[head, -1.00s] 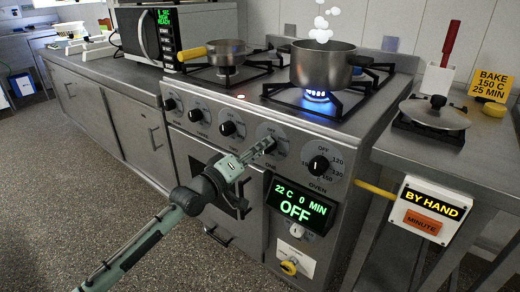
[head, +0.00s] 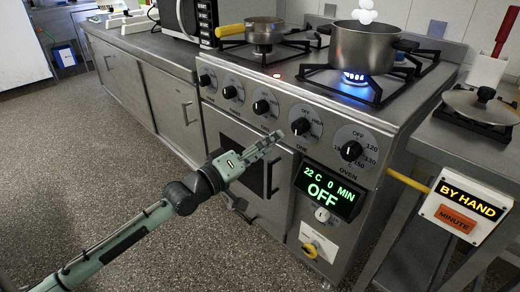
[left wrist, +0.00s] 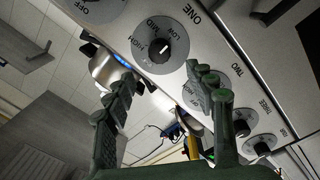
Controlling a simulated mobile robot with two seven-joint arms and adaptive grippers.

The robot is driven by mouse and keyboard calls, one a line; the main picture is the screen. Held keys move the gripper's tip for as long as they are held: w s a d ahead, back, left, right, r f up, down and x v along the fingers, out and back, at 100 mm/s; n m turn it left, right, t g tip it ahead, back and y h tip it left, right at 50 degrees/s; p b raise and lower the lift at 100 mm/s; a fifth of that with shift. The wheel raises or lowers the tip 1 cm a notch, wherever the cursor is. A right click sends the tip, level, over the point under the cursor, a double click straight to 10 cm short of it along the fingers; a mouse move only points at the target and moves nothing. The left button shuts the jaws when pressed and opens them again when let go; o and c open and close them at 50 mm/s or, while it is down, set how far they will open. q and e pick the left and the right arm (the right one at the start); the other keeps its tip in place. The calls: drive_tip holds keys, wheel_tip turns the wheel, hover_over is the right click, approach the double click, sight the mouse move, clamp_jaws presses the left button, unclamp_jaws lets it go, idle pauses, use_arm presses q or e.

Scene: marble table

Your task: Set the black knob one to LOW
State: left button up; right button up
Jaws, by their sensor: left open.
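Black knob one (head: 301,126) sits on its grey dial on the stove's front panel, above the word ONE. My left gripper (head: 272,142) is open and empty, a little left of and below knob one in the head view. Its two spread fingers also show in the left wrist view (left wrist: 160,80), apart from the knob. My right gripper is not in view.
The oven knob (head: 351,150) is right of knob one, and several burner knobs run left. A pot (head: 362,50) steams over a blue flame. The oven display (head: 327,190) reads OFF. A BY HAND box (head: 466,207) stands at right.

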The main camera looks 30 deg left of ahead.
use_arm(q)
drive_tip(key=shift+v, duration=1.5)
drive_tip(key=s+a+f+m+g+y, duration=0.1)
drive_tip(key=s+f+m+g+y, duration=0.15)
drive_tip(key=f, duration=0.95)
drive_tip(key=s+f+m+g+y, duration=0.2)
drive_tip(key=s+f+g, duration=0.2)
drive_tip(key=f, duration=0.8)
drive_tip(key=s+a+f+m+g+y, duration=0.1)
drive_tip(key=s+f+m+g+y, duration=0.2)
drive_tip(key=s+f+g, duration=0.5)
drive_tip(key=s+f+m, duration=0.1)
drive_tip(key=s+f, duration=0.7)
drive_tip(key=s, duration=0.2)
drive_tip(key=shift+s+f, duration=0.15)
drive_tip(key=shift+f, duration=0.25)
